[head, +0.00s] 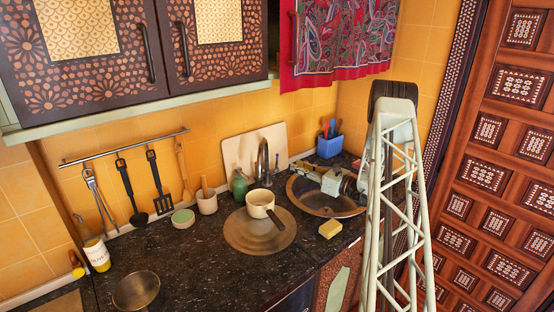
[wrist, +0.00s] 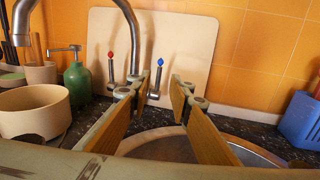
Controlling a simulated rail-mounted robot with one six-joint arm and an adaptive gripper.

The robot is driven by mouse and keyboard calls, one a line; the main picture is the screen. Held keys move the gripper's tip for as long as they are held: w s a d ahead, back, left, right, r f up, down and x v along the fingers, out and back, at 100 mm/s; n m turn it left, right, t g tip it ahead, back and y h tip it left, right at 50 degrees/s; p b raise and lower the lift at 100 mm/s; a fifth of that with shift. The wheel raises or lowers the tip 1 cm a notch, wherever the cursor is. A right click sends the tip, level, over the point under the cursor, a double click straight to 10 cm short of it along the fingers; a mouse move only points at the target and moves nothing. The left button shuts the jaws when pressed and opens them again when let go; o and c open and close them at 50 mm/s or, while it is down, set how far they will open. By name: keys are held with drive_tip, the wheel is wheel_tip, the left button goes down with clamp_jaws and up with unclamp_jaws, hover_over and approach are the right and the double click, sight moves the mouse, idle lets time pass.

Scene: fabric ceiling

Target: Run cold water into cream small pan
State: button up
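The cream small pan (head: 260,204) stands upright below the curved metal tap (head: 263,160), its dark handle pointing to the lower right. It also shows at the left edge of the wrist view (wrist: 35,112), under the spout end. The tap has a red-tipped lever (wrist: 110,68) and a blue-tipped lever (wrist: 157,75), both upright. My gripper (wrist: 156,92) is open and empty, its two fingers apart in front of the levers, nearer the blue one. In the head view my gripper (head: 312,172) is over the right-hand basin, right of the tap. No water stream is visible.
A round metal basin (head: 262,240) lies beneath the pan; another basin (head: 330,208) is at right. A green soap bottle (head: 240,184), mortar (head: 207,202), blue utensil holder (head: 330,146), yellow sponge (head: 330,229) and leaning board (head: 240,150) surround the tap.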

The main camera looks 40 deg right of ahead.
sight(277, 157)
drive_tip(key=shift+w+a+p, duration=0.1)
drive_tip(key=shift+w+a, duration=0.35)
drive_tip(key=shift+w, duration=1.7)
drive_tip(key=shift+w+a+p, duration=0.15)
drive_tip(key=shift+w+a, duration=0.25)
drive_tip(key=shift+w, duration=1.75)
drive_tip(key=shift+w+a+p, duration=0.1)
drive_tip(key=shift+w+a, duration=0.35)
drive_tip(key=shift+w, duration=1.7)
clamp_jaws()
